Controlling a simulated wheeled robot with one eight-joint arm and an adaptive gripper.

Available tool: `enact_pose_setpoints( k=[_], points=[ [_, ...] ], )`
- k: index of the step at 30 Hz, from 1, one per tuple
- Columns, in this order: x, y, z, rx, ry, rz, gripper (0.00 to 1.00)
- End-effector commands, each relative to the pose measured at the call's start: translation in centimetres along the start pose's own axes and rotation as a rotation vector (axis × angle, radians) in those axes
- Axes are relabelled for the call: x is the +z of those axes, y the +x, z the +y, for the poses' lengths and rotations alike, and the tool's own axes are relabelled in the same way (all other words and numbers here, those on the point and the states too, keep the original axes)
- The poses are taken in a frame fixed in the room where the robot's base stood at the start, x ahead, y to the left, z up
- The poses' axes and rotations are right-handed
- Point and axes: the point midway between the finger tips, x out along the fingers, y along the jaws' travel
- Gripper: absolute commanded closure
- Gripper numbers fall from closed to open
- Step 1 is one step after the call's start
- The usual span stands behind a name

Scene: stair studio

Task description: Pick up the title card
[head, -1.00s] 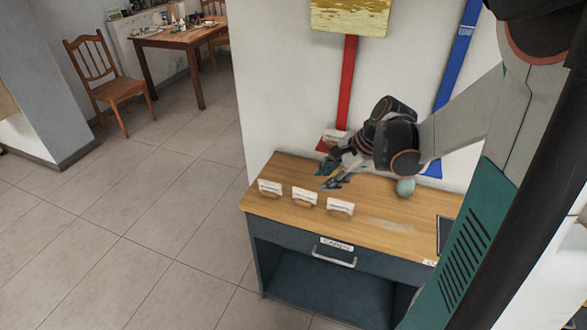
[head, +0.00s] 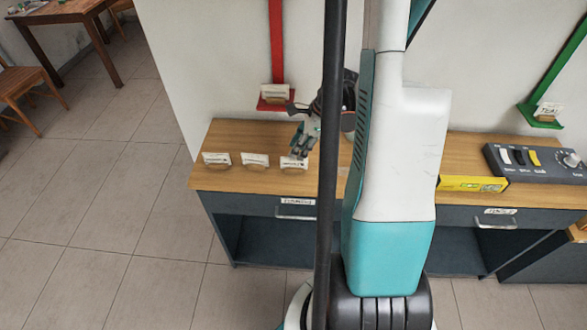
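Three small white cards in wooden holders stand in a row along the left front of the wooden desk top (head: 228,138): a left card (head: 216,159), a middle card (head: 255,160) and a right card (head: 292,163). Their print is too small to read, so I cannot tell which is the title card. My gripper (head: 303,146) points down just above and behind the right card, its fingers close to the card's upper right. I cannot tell whether they touch it or how far they are open. My own body hides part of the arm and desk.
Another card (head: 274,92) stands on a red wall shelf (head: 272,105) behind the desk. A green shelf (head: 540,119) at right holds a card reading TEA (head: 548,110). A yellow box (head: 472,184) and a grey control panel (head: 530,160) lie on the right desk.

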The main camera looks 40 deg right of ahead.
Motion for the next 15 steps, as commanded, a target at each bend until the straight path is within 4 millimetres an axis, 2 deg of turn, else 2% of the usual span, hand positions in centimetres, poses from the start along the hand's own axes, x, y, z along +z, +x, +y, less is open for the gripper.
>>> enact_pose_setpoints(
  k=[8, 15],
  points=[
    [-0.2, 1.7, -0.1, 0.0, -0.001, 0.0, 0.72],
    [-0.8, 5.2, -0.1, 0.0, -0.002, 0.0, 0.72]
  ],
)
